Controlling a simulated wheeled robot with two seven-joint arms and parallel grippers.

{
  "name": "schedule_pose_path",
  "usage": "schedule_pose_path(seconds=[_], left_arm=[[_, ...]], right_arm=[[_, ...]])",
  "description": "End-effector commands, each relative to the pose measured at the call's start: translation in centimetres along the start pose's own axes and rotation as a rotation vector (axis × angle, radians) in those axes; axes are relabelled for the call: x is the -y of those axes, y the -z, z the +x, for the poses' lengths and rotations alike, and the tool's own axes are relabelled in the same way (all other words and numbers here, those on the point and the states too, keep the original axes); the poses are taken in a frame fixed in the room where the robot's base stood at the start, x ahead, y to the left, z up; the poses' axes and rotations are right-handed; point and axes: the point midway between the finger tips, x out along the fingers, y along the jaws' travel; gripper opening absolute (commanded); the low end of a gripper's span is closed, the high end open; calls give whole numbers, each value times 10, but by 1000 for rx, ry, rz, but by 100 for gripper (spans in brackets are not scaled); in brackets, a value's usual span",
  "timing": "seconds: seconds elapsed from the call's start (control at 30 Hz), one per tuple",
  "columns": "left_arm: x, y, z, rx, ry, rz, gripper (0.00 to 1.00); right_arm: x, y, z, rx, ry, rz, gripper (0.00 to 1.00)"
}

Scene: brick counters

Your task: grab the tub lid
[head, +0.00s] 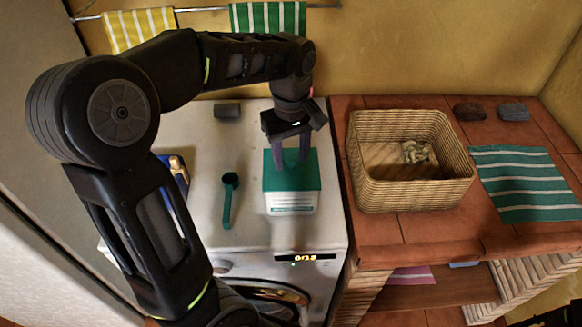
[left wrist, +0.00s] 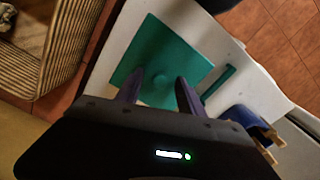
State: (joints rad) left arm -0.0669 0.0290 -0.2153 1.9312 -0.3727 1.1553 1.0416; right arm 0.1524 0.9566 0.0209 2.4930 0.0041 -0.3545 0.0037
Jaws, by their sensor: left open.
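The tub (head: 291,203) is white with a green label and stands on top of the white washing machine. Its green square lid (head: 308,176) is on it. My left gripper (head: 291,164) is open above the lid, pointing down. My right gripper is not in view.
A green scoop (head: 229,200) lies left of the tub, and a blue box (head: 178,178) stands further left, partly behind my arm. A dark grey block (head: 227,110) lies at the back. A wicker basket (head: 459,182) stands on the tiled counter (head: 400,232) to the right.

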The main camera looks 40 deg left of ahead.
Motion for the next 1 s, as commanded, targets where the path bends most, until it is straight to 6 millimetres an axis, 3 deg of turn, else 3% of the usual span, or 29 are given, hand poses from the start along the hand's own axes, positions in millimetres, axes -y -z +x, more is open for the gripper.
schedule_pose_path(seconds=[0.37, 0.9, 1.0], left_arm=[[0, 0, 0, 0, 0, 0, 44], [0, 0, 0, 0, 0, 0, 0], [0, 0, 0, 0, 0, 0, 0]], right_arm=[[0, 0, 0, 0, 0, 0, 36], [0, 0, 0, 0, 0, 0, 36], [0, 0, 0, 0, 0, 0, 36]])
